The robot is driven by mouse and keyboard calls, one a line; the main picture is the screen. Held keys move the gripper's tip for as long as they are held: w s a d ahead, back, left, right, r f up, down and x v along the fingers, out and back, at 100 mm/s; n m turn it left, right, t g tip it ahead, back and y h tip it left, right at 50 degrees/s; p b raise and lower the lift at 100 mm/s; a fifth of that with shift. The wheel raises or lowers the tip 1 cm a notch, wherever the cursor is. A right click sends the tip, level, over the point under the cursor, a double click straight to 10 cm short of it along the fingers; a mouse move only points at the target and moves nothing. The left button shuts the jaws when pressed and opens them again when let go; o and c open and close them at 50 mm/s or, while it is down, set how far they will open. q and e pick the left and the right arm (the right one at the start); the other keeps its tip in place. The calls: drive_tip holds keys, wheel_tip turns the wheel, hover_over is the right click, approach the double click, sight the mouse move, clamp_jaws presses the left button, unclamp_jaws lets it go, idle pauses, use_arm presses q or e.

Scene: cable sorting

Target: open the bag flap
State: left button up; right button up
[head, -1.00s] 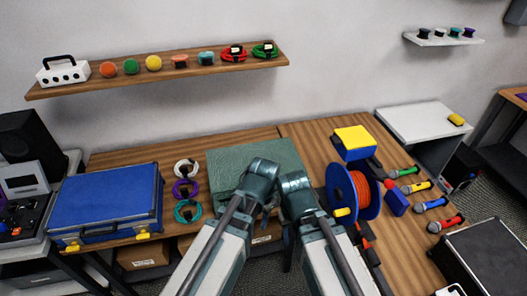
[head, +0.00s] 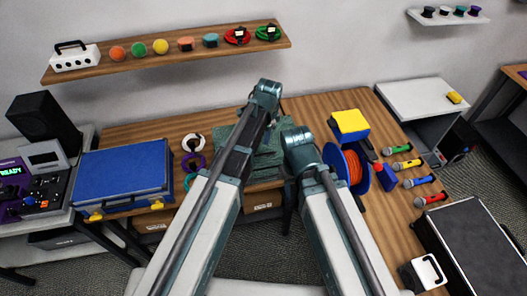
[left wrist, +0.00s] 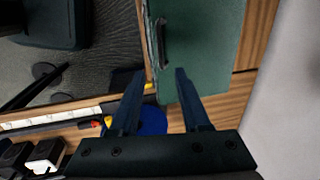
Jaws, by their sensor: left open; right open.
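The green bag (head: 228,139) lies on the wooden workbench, mostly behind my arms in the head view. In the left wrist view its green face (left wrist: 212,45) and a dark handle (left wrist: 163,42) on its edge show. I cannot tell whether the flap is lifted. My left gripper (left wrist: 160,73) is open and empty, its fingertips at the bag's edge beside the handle; contact cannot be judged. In the head view my left arm hides it. My right gripper (head: 288,212) hangs low before the bench, mostly hidden by my right arm, and is open.
Coiled cables (head: 193,142) and a blue case (head: 122,174) are left of the bag. An orange cable reel (head: 352,168), a yellow-topped blue box (head: 349,122) and several microphones (head: 408,164) are to the right. Drawers (head: 262,201) sit below the bench edge.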

sight(263, 154)
use_arm(q)
drive_tip(key=f+b, duration=0.4)
drive_tip(key=w+f+b, duration=0.1)
drive_tip(key=f+b, duration=0.3)
drive_tip(key=w+f+b, duration=0.1)
drive_tip(key=f+b, duration=0.3)
drive_tip(key=f, duration=0.1)
drive_tip(key=shift+w+a+b, duration=0.15)
drive_tip(key=shift+a+b, duration=0.15)
drive_tip(key=shift+a, duration=0.1)
clamp_jaws()
idle(0.9)
